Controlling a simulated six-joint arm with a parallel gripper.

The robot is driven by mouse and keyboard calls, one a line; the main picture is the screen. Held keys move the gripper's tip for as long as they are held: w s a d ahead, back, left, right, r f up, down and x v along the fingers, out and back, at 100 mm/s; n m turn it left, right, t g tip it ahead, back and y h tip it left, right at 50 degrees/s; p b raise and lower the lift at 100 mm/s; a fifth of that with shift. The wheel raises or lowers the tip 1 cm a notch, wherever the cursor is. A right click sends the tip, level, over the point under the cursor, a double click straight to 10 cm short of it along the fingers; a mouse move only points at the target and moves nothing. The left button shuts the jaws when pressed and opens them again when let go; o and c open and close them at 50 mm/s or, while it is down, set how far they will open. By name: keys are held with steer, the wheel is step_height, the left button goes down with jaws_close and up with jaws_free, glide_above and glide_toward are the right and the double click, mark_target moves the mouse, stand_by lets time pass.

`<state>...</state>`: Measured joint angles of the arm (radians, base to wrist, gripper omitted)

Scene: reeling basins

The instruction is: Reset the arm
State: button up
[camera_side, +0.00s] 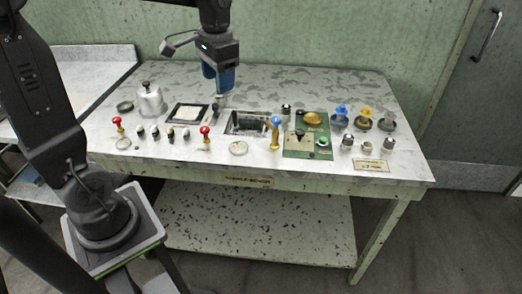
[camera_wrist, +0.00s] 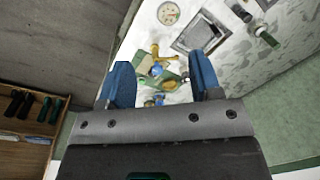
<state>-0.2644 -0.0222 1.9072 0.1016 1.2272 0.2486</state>
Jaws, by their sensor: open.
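My gripper (camera_side: 222,84) hangs from the arm above the bench top (camera_side: 290,80), with its blue fingers pointing down. It appears behind and a little left of the metal basin (camera_side: 262,124) in the side view. In the wrist view my gripper (camera_wrist: 162,76) has its two blue fingers spread apart with nothing held between them. Beyond the fingers, the wrist view shows part of the bench with a yellow fitting (camera_wrist: 146,62). The exact height of the fingertips above the bench is hard to tell.
A metal bell-shaped vessel (camera_side: 150,103) and a framed panel (camera_side: 187,113) stand left of the basin. A green panel (camera_side: 296,148) and several blue and yellow knobs (camera_side: 341,112) are on the right. The back of the bench is clear.

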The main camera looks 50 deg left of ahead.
steer(key=s+d+t+h, duration=0.1)
steer(key=s+d+t, duration=0.4)
steer(key=s+d, duration=0.5)
steer(key=shift+s+d+t, duration=0.3)
steer(key=shift+s, duration=1.25)
